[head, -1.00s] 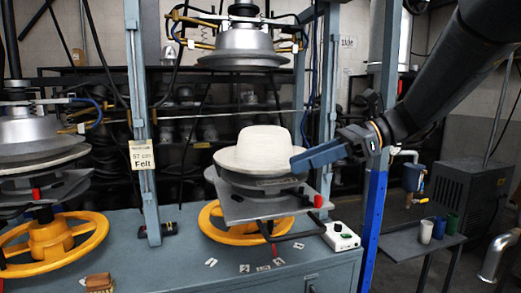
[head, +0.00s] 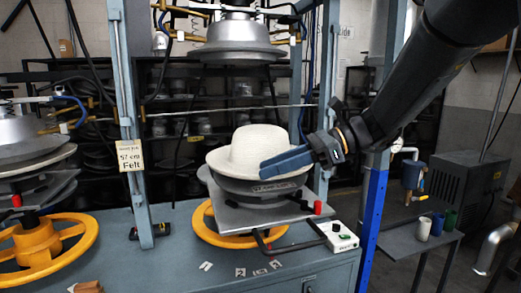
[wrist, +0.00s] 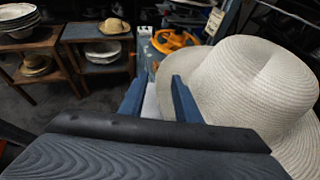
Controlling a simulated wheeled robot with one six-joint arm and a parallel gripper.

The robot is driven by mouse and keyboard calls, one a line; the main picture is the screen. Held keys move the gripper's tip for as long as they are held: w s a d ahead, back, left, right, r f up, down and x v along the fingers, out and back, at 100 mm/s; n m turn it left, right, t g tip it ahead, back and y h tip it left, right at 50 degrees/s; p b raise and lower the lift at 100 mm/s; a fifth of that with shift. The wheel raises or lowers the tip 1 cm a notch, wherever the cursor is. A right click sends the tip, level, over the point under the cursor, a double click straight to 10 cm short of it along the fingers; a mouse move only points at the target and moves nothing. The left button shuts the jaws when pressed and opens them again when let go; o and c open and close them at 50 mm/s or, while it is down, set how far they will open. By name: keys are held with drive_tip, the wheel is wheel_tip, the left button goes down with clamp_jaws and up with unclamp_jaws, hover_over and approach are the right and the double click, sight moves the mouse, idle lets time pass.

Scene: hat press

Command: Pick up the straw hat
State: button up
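The straw hat (head: 258,145) is pale cream with a rounded crown and a wide brim. It sits tilted on the round dark press block (head: 275,188) in the head view. My gripper (head: 285,163) reaches in from the right, its blue fingers in front of the lower right of the crown and brim. In the wrist view the hat (wrist: 250,80) fills the right side. My gripper's fingers (wrist: 158,95) stand apart there, beside the left edge of the brim. A pale strip shows between them; I cannot tell whether it is brim. The fingers hide part of the brim.
A metal press head (head: 238,38) hangs above the hat. A yellow handwheel (head: 205,228) lies below the block, and a white control box (head: 340,236) stands at right. A blue-grey post (head: 373,215) stands close to my arm. Another press with a yellow wheel (head: 40,243) is at left.

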drive_tip(key=shift+x, duration=0.9)
clamp_jaws()
